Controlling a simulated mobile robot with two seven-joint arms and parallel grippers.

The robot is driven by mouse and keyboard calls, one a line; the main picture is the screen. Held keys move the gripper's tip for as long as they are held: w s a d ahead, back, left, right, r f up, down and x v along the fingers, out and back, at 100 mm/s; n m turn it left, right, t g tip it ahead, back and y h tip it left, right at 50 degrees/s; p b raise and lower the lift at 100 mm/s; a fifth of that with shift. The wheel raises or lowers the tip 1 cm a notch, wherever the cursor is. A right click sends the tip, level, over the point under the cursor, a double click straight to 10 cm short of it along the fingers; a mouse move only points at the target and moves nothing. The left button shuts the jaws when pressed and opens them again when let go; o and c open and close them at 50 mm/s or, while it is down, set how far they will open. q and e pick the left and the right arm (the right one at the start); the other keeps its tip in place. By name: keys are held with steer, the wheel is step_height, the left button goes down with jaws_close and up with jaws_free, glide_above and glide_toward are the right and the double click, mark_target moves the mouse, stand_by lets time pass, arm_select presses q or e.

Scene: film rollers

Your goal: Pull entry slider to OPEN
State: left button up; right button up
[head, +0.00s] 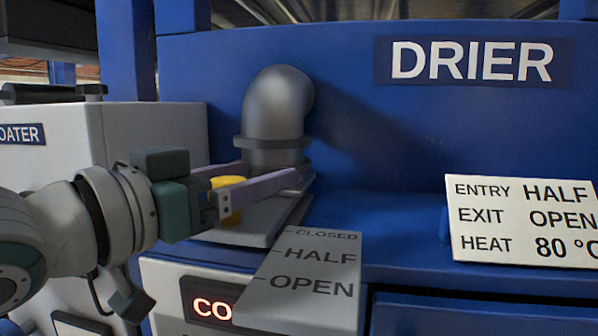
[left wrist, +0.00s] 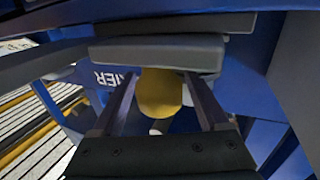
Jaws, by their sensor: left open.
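The entry slider is a grey plate (head: 240,225) with a yellow knob (head: 229,192), below the grey pipe on the blue drier. A sloping scale plate (head: 305,285) beside it reads CLOSED, HALF and OPEN from back to front. The slider's front edge seems near HALF, but its exact mark is hard to tell. My left gripper (head: 270,174) is open, its two fingers on either side of the knob. The left wrist view shows the knob (left wrist: 160,95) between the spread fingers, with the slider plate (left wrist: 155,52) beyond. My right gripper is out of view.
The pipe (head: 277,115) rises close behind my left fingertips. A sign (head: 525,220) at the right reads ENTRY HALF, EXIT OPEN, HEAT 80 °C. The white coater (head: 155,130) stands at the left. A red lit display (head: 212,305) sits below the slider, partly hidden.

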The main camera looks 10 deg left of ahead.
arm_select(q)
jaws_close()
stand_by(0.5)
stand_by(0.8)
